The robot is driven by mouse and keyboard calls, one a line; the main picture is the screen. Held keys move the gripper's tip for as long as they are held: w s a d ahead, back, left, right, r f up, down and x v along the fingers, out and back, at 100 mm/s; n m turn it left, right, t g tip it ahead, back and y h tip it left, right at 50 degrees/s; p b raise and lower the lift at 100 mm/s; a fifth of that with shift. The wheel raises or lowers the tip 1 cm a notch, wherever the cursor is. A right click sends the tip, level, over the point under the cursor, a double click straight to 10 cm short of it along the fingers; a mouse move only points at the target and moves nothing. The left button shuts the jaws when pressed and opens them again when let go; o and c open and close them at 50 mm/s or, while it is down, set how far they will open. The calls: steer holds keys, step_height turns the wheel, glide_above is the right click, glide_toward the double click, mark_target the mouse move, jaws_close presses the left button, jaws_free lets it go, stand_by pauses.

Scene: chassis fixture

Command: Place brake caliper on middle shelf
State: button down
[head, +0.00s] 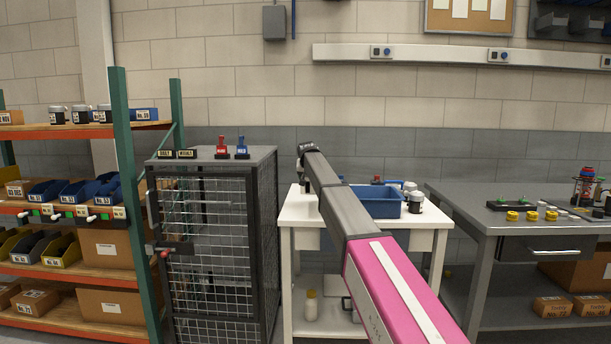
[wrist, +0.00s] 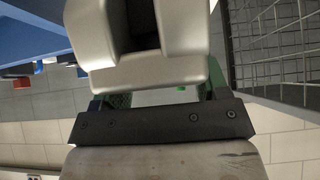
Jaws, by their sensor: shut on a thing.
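A silver-grey block with a dark slot, which I take to be the brake caliper (wrist: 100,45), fills the top middle of the wrist view. My gripper (wrist: 162,95) is shut on it, with greenish fingers showing at both sides below it. In the head view my arm reaches forward over the white table, and the caliper cannot be made out there. At left stands an orange-and-green rack with several levels; its middle shelf (head: 112,213) carries blue bins and small dark devices with labels.
A wire-mesh cabinet (head: 212,240) stands between the rack and the white table (head: 300,212). A blue bin (head: 380,203) and small bottles sit on the table. A grey workbench (head: 475,215) is at right. Mesh also shows close by in the wrist view (wrist: 280,40).

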steer(key=shift+w+d+f, duration=0.6)
steer(key=shift+d+f, duration=0.05)
steer(key=shift+f, duration=0.55)
steer(key=shift+w+d+f, duration=0.6)
steer(key=shift+d+f, duration=0.05)
steer(key=shift+f, duration=0.5)
steer(key=shift+w+d+f, duration=0.6)
steer(key=shift+d+f, duration=0.05)
steer(key=shift+f, duration=0.55)
steer(key=shift+c, duration=0.7)
jaws_free()
steer(key=shift+f, duration=0.15)
